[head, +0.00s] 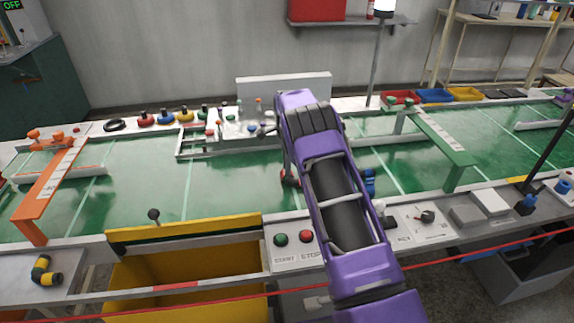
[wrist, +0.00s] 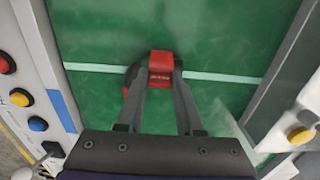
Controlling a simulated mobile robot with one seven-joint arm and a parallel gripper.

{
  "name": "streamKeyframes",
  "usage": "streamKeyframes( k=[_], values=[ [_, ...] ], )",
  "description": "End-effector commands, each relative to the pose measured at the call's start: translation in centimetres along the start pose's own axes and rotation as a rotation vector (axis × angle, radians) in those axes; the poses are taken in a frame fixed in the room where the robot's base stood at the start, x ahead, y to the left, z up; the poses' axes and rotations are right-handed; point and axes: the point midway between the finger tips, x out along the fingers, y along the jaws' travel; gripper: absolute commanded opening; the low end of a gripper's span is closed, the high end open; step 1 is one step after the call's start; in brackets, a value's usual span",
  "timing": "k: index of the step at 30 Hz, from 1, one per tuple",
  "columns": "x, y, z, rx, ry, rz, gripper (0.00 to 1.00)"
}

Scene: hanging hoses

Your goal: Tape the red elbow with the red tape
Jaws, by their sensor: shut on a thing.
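The red elbow (wrist: 161,66) is between my fingertips in the wrist view, low over or on the green belt. A labelled red face shows, with a dark part and a smaller red part at its left. My gripper (wrist: 158,78) is shut on it. In the head view my purple arm covers most of my gripper, and only a bit of the red elbow (head: 289,178) shows left of the arm. A red roll with a dark top, which looks like the red tape (head: 146,118), stands on the back ledge, left of a blue one.
A blue fitting (head: 370,183) stands on the belt right of my arm. A yellow elbow (head: 43,271) lies on the front left ledge. An orange gate (head: 52,190) and a green gate (head: 442,143) span the belt. A red line (head: 470,250) crosses the front.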

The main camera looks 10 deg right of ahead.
Motion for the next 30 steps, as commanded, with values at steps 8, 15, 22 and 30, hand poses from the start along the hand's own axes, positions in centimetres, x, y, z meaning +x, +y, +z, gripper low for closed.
streamKeyframes(
  k=[8, 15, 22, 30],
  values=[
    [0.31, -0.01, 0.00, 0.000, 0.000, 0.000, 0.00],
    [0.32, 0.00, -0.01, 0.000, 0.000, 0.000, 0.52],
    [0.32, 0.00, -0.01, 0.000, 0.000, 0.000, 0.70],
    [-0.40, -0.06, 0.00, 0.000, 0.000, -0.002, 0.70]
  ],
)
